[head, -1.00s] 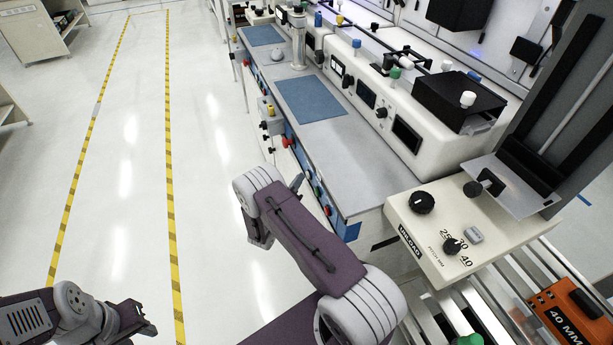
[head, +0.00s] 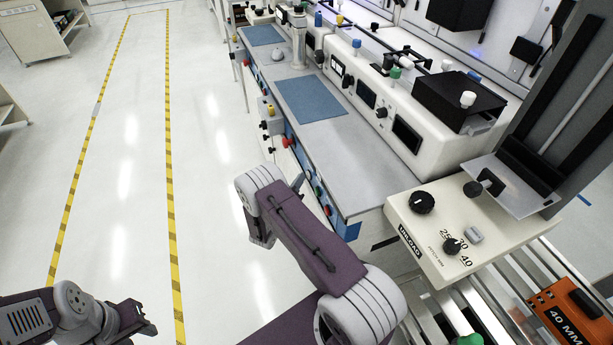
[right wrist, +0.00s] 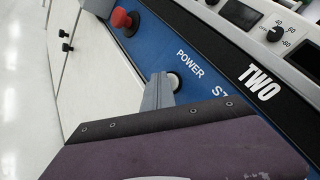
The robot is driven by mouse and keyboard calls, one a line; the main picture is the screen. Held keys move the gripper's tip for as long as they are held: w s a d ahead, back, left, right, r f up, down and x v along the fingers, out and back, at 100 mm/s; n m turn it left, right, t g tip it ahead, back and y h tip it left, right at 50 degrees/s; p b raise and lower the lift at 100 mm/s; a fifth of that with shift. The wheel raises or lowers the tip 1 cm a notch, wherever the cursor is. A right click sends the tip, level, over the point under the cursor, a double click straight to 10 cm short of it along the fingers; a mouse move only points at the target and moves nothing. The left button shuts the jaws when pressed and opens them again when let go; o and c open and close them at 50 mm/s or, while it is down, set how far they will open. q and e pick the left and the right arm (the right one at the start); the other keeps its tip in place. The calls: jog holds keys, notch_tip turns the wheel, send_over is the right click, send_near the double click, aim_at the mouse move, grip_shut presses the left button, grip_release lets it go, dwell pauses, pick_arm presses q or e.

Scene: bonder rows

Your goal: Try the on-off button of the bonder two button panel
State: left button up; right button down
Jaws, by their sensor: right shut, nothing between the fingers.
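The blue front panel of bonder two (right wrist: 200,50), lettered POWER and TWO, fills the upper part of the right wrist view. A round pale button (right wrist: 174,80) sits below the word POWER, partly hidden by my right gripper (right wrist: 160,88). The gripper is shut and empty, its tip beside or at the button; I cannot tell whether they touch. In the head view my right gripper (head: 298,181) shows only as a grey tip behind my wrist, at the bench front. My left gripper (head: 142,322) hangs over the floor at lower left, far from the panel; its jaws are unclear.
A red knob (right wrist: 122,18) stands out from the panel near the button. The grey benchtop (head: 345,150) with blue mats lies above the panel front. A cream control box (head: 455,215) stands right of my arm. The floor aisle on the left is clear.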

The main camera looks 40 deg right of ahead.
jog(key=shift+w+a, duration=0.15)
jog(key=shift+a, duration=0.55)
jog(key=shift+w+a+b, duration=0.2)
jog(key=shift+a+b, duration=0.05)
jog(key=shift+a, duration=0.55)
jog(key=shift+w+a+b, duration=0.2)
jog(key=shift+a+b, duration=0.1)
jog(key=shift+a, duration=0.55)
jog(key=shift+w+a+b, duration=0.2)
jog(key=shift+a+b, duration=0.05)
jog(key=shift+a, duration=0.55)
